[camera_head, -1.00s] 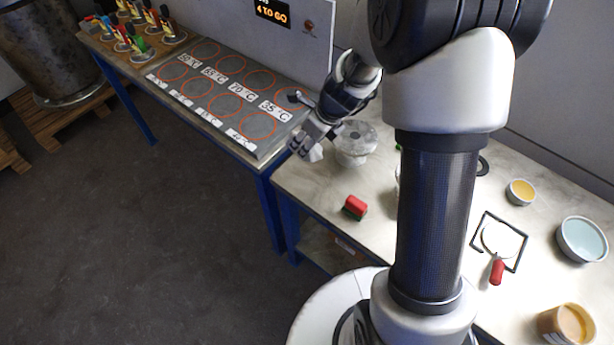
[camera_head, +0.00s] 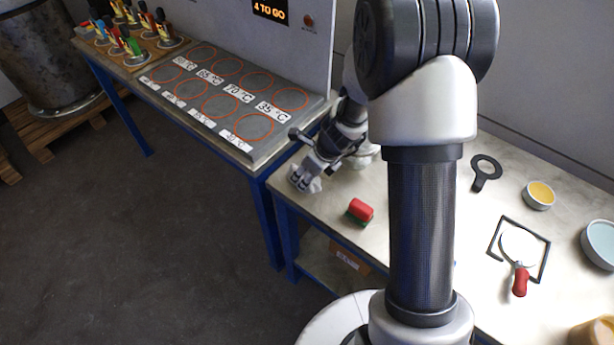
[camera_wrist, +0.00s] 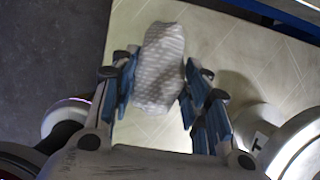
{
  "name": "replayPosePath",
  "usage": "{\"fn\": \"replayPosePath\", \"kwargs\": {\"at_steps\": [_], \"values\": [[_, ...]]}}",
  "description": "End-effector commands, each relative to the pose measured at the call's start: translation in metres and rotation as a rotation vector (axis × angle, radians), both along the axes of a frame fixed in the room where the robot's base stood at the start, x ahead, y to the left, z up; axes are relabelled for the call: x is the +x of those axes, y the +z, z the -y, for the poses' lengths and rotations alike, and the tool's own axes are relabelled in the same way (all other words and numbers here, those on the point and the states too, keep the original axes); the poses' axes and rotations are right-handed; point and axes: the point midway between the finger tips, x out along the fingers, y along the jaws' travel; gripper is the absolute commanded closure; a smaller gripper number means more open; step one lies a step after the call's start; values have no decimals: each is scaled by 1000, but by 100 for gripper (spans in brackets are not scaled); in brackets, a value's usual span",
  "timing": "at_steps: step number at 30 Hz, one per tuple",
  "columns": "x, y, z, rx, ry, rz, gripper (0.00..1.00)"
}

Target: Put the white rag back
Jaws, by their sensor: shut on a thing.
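The white rag (camera_wrist: 162,68), a crumpled, textured cloth, is pinched between the two blue-padded fingers of my gripper (camera_wrist: 160,85) in the wrist view. In the camera_head view my gripper (camera_head: 306,176) is at the near left corner of the pale worktable, and only a little of the rag shows by the fingertips. The tabletop lies beneath the rag in the wrist view. I cannot tell whether the rag touches it.
A red and green block (camera_head: 360,211) lies right of my gripper. A pale flanged vessel (camera_head: 366,157) stands close behind, mostly hidden by my arm. The plate with orange circles (camera_head: 215,105) adjoins at left. A black ring tool (camera_head: 486,170) and yellow bowl (camera_head: 539,195) are farther right.

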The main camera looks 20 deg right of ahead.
Motion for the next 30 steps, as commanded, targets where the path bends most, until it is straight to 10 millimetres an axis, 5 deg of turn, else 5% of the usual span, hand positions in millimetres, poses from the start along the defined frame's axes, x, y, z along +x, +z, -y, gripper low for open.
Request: {"fn": "replayPosePath", "kwargs": {"at_steps": [7, 8, 16, 30], "values": [[0, -3, 0, 0, 0, 0, 76], [0, -2, 0, 0, 0, 0, 55], [0, -1, 0, 0, 0, 0, 37], [-2, 13, 2, 1, -1, 2, 37]]}}
